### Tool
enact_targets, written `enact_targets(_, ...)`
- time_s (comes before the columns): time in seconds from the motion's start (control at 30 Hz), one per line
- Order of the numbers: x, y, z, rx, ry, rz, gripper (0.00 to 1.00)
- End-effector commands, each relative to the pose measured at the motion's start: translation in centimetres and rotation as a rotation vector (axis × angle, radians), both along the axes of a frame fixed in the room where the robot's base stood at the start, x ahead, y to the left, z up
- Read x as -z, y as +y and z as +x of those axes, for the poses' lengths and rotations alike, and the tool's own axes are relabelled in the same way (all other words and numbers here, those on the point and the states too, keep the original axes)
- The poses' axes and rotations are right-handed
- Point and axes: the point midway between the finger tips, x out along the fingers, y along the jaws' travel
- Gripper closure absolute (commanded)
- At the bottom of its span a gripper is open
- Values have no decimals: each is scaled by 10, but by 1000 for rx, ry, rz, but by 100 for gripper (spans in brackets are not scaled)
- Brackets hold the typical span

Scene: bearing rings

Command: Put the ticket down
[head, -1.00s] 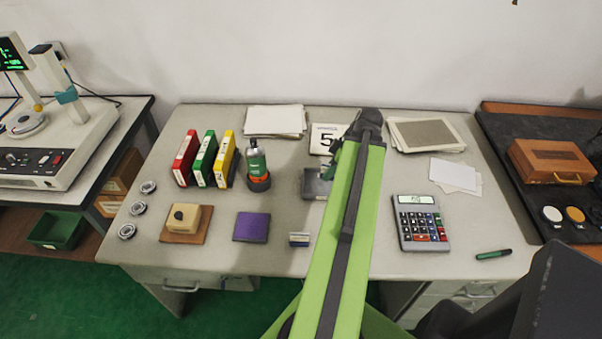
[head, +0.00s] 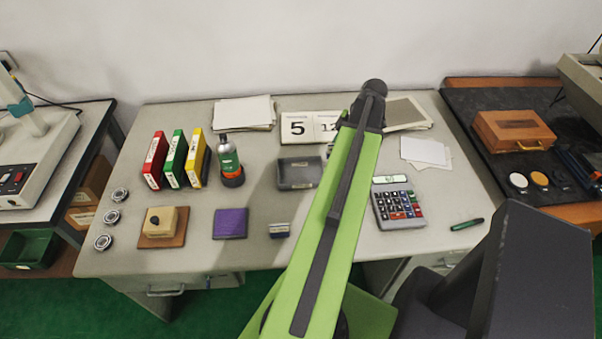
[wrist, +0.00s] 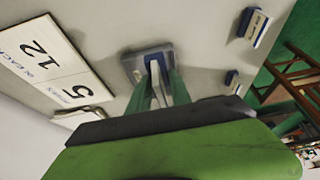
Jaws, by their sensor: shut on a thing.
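In the wrist view my gripper (wrist: 160,88) has two green fingers shut on a thin pale ticket (wrist: 157,78). The ticket stands edge-on between the fingers, and its face cannot be read. Beyond the fingertips lies a shallow grey tray (wrist: 134,66), which also shows on the desk in the head view (head: 300,174). I cannot tell whether the ticket touches the tray. In the head view my green arm hides most of the gripper and the ticket.
A 5/12 calendar (head: 297,128) stands behind the tray. A calculator (head: 399,208) sits right of my arm. The desk (head: 330,240) has clear patches between items.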

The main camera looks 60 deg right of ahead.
Motion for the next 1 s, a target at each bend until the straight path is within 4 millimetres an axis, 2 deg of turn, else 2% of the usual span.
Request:
enact_targets(0.17, 26, 13, 28, -3, 0, 0, 100)
enact_targets(0.3, 50, 27, 63, -3, 0, -2, 100)
enact_targets(0.5, 70, 41, 101, 0, 0, -1, 100)
enact_targets(0.6, 72, 43, 107, 4, 0, -1, 100)
enact_targets(0.77, 73, 43, 108, 4, 1, -1, 100)
enact_targets(1.0, 113, 43, 108, 4, 1, -1, 100)
